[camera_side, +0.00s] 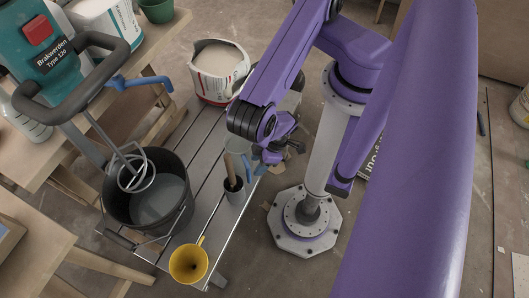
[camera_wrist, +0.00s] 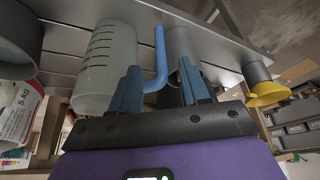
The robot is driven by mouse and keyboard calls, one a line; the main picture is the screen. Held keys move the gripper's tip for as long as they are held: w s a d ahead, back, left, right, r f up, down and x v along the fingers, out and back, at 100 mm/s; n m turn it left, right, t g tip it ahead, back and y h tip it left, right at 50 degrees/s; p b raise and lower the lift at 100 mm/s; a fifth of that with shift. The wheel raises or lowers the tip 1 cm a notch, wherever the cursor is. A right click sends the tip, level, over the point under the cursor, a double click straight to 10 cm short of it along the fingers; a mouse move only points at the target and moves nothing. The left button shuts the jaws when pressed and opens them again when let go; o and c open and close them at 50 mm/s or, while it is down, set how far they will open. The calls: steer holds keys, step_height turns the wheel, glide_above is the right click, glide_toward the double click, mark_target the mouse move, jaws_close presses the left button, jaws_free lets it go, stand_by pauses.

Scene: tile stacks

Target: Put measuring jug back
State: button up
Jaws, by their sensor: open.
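The measuring jug (camera_wrist: 105,62) is translucent with dark graduation marks and a blue handle (camera_wrist: 160,58). In the side view the jug (camera_side: 237,146) stands on the slatted metal bench, partly hidden behind my arm and gripper. My gripper (camera_side: 268,157) is at the jug's handle side, low beside the bench's right edge. In the wrist view my gripper (camera_wrist: 161,83) is open, with one blue finger on each side of the handle's lower end in the picture. I cannot tell whether either finger touches it.
A mixer (camera_side: 45,50) reaches into the bucket.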

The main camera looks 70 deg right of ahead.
steer(key=s+a+r+n+g, duration=0.15)
steer(key=a+r, duration=0.25)
steer(key=r, duration=0.7)
steer(key=s+a+r+g, duration=0.2)
steer(key=a+r, duration=0.1)
steer(key=r, duration=0.8)
steer(key=d+r+n+h, duration=0.1)
steer(key=d+r+n, duration=0.1)
steer(key=d+r, duration=0.4)
steer(key=d+r+n+h, duration=0.1)
steer(key=d+r, duration=0.5)
steer(key=r, duration=0.7)
steer(key=shift+w+r+n, duration=0.25)
steer(key=shift+r+n, duration=0.1)
steer(key=shift+n, duration=0.3)
